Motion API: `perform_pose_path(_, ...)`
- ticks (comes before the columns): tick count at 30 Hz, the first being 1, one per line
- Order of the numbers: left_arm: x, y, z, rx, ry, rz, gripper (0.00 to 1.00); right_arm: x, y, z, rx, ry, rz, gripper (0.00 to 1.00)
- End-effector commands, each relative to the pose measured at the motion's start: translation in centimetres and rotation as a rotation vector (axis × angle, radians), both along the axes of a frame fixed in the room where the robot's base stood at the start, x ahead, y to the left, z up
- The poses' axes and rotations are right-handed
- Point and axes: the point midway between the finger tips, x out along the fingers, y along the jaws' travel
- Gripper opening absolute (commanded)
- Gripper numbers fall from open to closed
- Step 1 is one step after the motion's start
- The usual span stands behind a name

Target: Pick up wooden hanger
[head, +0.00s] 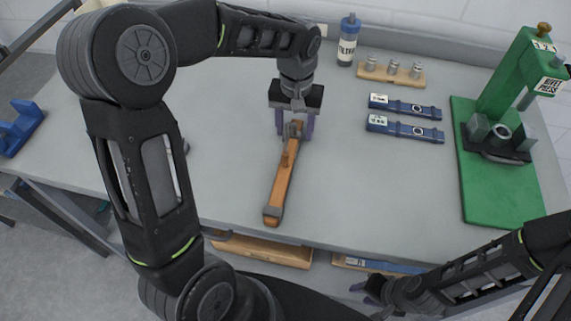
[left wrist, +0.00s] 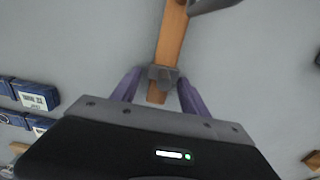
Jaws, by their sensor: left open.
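The wooden hanger (head: 281,180) is a long orange-brown wooden bar with grey fittings. It lies on the grey table, slanting from upper right to lower left in the head view. My left gripper (head: 295,124) is open at its far end, with one purple finger on each side of the bar. In the left wrist view the hanger (left wrist: 172,38) runs between the spread fingers of the gripper (left wrist: 160,90), with visible gaps on both sides. Its depth relative to the bar is hard to tell. My right gripper (head: 370,291) is low at the right, dark and unclear.
A green rivet press (head: 492,205) stands at the right. Two blue tools (head: 405,130), a wooden block with metal pieces (head: 391,73) and a blue-white bottle (head: 347,45) are at the back. A blue bracket (head: 18,125) is far left. The table around the hanger is clear.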

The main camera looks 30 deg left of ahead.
Motion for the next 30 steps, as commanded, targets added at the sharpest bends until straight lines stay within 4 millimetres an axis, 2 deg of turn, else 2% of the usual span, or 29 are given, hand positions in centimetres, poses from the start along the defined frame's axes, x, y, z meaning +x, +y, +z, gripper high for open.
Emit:
perform_pose_path(9,0.01,0.0,0.04,0.0,0.0,0.0,0.53,-0.01,0.0,0.0,0.0,0.0,0.0,0.36)
perform_pose_path(27,0.0,0.0,0.04,0.0,0.0,0.0,0.04,0.0,0.01,0.0,0.0,0.0,0.0,0.36)
perform_pose_path(30,0.0,0.0,0.04,0.0,0.0,0.0,0.0,-0.01,0.01,0.0,0.0,0.0,0.0,0.36)
